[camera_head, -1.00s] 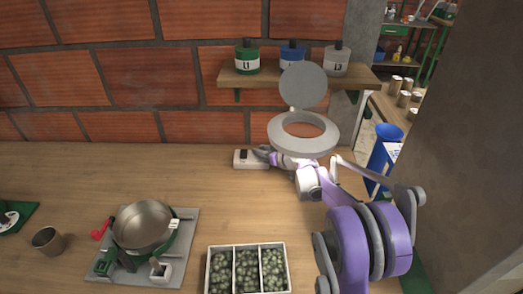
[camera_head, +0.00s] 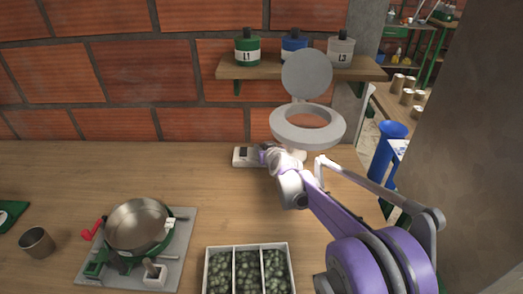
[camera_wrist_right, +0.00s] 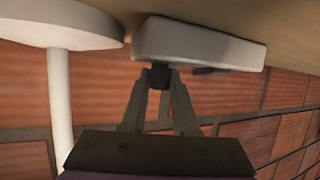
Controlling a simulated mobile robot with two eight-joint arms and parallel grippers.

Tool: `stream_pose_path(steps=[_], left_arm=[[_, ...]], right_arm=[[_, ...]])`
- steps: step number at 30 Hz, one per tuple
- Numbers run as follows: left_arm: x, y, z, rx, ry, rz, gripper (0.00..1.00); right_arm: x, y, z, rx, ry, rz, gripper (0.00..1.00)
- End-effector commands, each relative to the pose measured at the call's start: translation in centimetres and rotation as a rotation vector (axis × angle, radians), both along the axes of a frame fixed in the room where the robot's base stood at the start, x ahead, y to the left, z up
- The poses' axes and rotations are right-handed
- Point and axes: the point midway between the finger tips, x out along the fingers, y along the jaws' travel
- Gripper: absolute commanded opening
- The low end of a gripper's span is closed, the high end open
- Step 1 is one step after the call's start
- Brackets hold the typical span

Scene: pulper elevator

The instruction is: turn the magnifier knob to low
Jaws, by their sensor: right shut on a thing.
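The magnifier (camera_head: 281,131) has a white ring and a raised round grey lid on a post. Its pale base box (camera_head: 240,158) sits on the table and also shows in the right wrist view (camera_wrist_right: 205,45). A small dark knob (camera_wrist_right: 160,76) sticks out of the box face. My right gripper (camera_wrist_right: 159,84) is shut on this knob, one finger on each side. In the head view my right gripper (camera_head: 266,155) is at the right part of the box, and its fingers are largely hidden by my wrist. My left gripper is not in view.
A steel pan (camera_head: 137,224) on a grey plate, a metal cup (camera_head: 37,243) and a divided white tray (camera_head: 207,272) stand nearer. A shelf (camera_head: 265,73) with several bottles is on the brick wall behind. A blue cylinder (camera_head: 385,160) is at right. The middle table is clear.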

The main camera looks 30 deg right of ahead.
Motion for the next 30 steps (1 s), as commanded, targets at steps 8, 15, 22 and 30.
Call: stream_pose_path(steps=[8, 15, 22, 30], left_arm=[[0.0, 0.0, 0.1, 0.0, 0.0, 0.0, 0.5], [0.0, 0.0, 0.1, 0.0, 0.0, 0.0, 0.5], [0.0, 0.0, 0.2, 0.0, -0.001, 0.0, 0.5], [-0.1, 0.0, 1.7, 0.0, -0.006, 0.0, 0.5]], right_arm=[[-0.1, 0.0, 0.0, 0.001, 0.003, 0.002, 0.37], [0.0, 0.0, 0.0, 0.001, 0.002, 0.001, 0.58], [-0.4, 0.1, 0.3, 0.001, 0.001, 0.001, 0.58], [-4.5, 1.0, 2.2, 0.001, 0.001, 0.001, 0.58]])
